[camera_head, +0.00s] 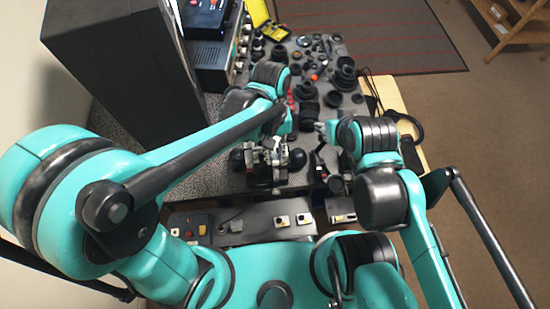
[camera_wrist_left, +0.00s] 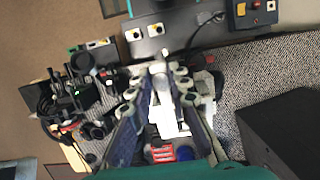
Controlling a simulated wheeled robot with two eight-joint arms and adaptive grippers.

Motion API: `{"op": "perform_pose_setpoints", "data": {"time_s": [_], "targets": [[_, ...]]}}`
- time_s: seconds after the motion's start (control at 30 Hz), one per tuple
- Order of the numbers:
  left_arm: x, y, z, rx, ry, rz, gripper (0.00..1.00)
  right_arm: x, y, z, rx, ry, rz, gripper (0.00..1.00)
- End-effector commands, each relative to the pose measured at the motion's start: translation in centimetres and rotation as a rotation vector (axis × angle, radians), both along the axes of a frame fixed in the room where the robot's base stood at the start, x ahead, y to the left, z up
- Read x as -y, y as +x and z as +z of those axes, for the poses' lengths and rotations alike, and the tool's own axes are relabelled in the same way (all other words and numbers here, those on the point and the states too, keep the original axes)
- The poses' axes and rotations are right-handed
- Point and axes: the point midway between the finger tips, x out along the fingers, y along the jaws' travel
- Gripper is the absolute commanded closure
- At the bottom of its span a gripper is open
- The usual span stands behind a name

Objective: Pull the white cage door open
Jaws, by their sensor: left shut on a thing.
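In the head view my left gripper (camera_head: 272,152) reaches down to the front of the dark table, by a small black and pale device (camera_head: 266,174). In the left wrist view the fingers of my left gripper (camera_wrist_left: 162,86) stand on both sides of a white part (camera_wrist_left: 168,118), which I take to be the white cage door. The gripper is shut on it. The hinge and the amount of opening are hidden by the fingers. My right gripper (camera_head: 322,135) is over the table to the right, mostly hidden by its own arm; its fingers are too small to read.
Several black lens parts (camera_head: 312,72) crowd the back of the table. A tall black box (camera_head: 120,65) stands at the left. A grey panel (camera_head: 240,222) with switches runs along the front edge. Black headphones (camera_head: 408,124) lie at the right.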

Motion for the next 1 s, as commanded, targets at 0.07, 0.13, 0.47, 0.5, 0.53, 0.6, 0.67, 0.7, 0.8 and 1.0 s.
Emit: {"op": "perform_pose_setpoints", "data": {"time_s": [0.07, 0.13, 0.47, 0.5, 0.53, 0.6, 0.67, 0.7, 0.8, 1.0], "targets": [[0.0, 0.8, 0.8, -0.093, -0.004, 0.005, 1.00, 0.0, 0.0, -0.4, 0.000, 0.000, 0.000, 0.59], [0.0, 1.2, 1.4, -0.160, -0.007, 0.004, 1.00, 0.0, 0.0, -0.6, 0.000, 0.000, 0.000, 0.59], [0.0, 1.6, 2.3, -0.252, -0.010, -0.001, 1.00, 0.0, 0.0, -0.8, 0.000, 0.000, 0.000, 0.59], [0.0, 1.6, 2.3, -0.251, -0.010, -0.001, 1.00, 0.0, 0.0, -0.8, 0.000, 0.000, 0.000, 0.59], [0.0, 1.6, 2.3, -0.251, -0.010, -0.001, 1.00, 0.0, 0.0, -0.8, 0.000, 0.000, 0.000, 0.59], [0.0, 1.6, 2.3, -0.251, -0.010, -0.001, 1.00, 0.0, 0.0, -0.8, 0.000, 0.000, 0.000, 0.59], [0.0, 1.6, 2.3, -0.250, -0.010, -0.001, 0.66, 0.0, 0.0, -0.8, 0.000, 0.000, 0.000, 0.59], [0.0, 1.6, 2.3, -0.250, -0.010, -0.001, 0.60, 0.0, 0.0, -0.8, 0.000, 0.000, 0.000, 0.59], [0.0, 1.6, 2.3, -0.250, -0.010, 0.000, 0.60, 0.0, 0.0, -0.8, 0.000, 0.000, 0.000, 0.59], [0.0, 1.7, 2.4, -0.250, -0.010, 0.000, 0.60, 0.0, 0.0, -0.8, 0.000, 0.000, 0.000, 0.59]]}}
